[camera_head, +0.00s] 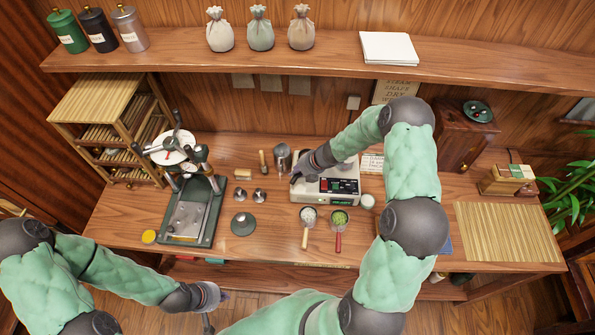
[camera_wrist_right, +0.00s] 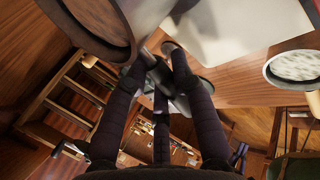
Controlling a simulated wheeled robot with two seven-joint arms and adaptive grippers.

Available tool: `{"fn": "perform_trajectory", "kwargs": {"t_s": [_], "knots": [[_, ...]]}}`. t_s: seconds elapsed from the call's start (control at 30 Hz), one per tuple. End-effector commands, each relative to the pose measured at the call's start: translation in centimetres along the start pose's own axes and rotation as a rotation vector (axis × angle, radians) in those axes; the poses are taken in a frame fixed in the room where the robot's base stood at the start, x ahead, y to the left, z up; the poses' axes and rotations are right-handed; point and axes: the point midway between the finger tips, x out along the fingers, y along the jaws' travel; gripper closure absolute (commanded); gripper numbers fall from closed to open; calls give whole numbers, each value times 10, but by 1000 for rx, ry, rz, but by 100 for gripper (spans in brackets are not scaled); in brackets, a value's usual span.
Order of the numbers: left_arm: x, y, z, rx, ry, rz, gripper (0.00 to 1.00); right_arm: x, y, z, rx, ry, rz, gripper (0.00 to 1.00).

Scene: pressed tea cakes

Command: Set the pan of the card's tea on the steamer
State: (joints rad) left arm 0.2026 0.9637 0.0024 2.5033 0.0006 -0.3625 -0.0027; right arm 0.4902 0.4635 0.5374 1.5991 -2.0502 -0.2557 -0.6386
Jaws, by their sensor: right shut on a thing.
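My right gripper (camera_head: 298,176) is at the left edge of the white device with buttons and a green display (camera_head: 341,192), beside a metal pitcher (camera_head: 282,158). In the right wrist view its fingers (camera_wrist_right: 165,82) are shut on a grey metal thing (camera_wrist_right: 182,104), mostly hidden by them. Two small pans lie in front of the device: one with pale contents and a wooden handle (camera_head: 305,238), one with green leaf and a red handle (camera_head: 339,243).
A press (camera_head: 193,208) stands on the left, with a dark round piece (camera_head: 243,223) and small metal pieces nearby. A bamboo mat (camera_head: 505,233) lies empty on the right.

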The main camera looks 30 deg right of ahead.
Motion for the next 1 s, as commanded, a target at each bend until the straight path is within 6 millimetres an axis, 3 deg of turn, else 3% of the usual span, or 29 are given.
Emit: {"fn": "perform_trajectory", "kwargs": {"t_s": [1.0], "knots": [[11, -4, 0, 0, 0, 0, 100, 13, -8, 1, 0, -2, 1, 100]]}}
